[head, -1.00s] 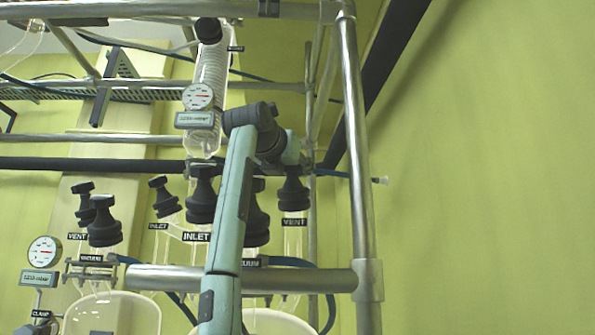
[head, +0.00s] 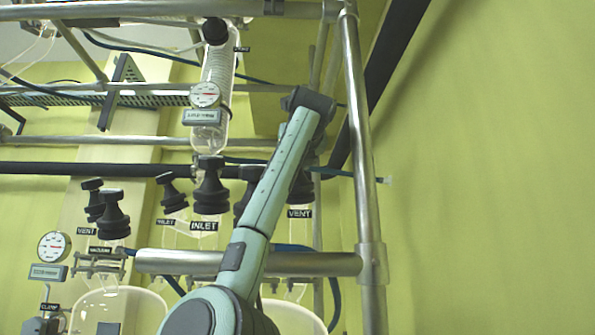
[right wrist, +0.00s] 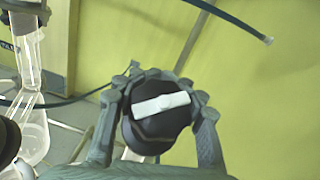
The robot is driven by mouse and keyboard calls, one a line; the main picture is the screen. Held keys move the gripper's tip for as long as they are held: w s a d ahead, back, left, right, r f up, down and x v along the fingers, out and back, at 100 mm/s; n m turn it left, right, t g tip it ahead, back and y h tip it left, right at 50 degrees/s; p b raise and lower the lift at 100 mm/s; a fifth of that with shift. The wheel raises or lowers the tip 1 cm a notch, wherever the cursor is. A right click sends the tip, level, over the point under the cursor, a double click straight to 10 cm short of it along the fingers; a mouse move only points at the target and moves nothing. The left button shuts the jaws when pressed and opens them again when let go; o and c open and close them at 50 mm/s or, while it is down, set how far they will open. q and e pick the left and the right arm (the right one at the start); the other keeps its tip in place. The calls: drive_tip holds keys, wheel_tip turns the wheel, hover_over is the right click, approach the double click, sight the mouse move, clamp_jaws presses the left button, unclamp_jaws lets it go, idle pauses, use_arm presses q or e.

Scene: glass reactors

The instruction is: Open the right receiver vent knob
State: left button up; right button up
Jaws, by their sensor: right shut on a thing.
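In the right wrist view, my right gripper (right wrist: 163,94) is shut around a round black knob (right wrist: 150,131) with a white bar across its face. The bar lies nearly level, slightly higher at its right end. A finger touches the knob on each side. In the head view, my right arm rises across the middle. The VENT label (head: 299,213) at the right shows beside it, but the knob above that label is mostly hidden by my arm. I cannot make out my right gripper there. My left gripper is not in view.
The INLET knob (head: 210,184) stands close left of my arm. The metal frame post (head: 365,190) stands just right, and a horizontal rail (head: 190,262) passes below. A glass condenser (head: 218,70) with a gauge hangs above. The green wall at right is free.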

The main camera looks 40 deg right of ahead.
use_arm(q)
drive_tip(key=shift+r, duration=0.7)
use_arm(e)
drive_tip(key=shift+a+n+t+y, duration=0.2)
drive_tip(key=shift+n+t+y, duration=0.1)
drive_tip(key=shift+n+y, duration=0.75)
drive_tip(key=shift+w, duration=0.1)
drive_tip(key=o, duration=1.4)
drive_tip(key=shift+c, duration=0.2)
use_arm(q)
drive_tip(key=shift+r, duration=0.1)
use_arm(e)
wheel_tip(320, 180, up, 10)
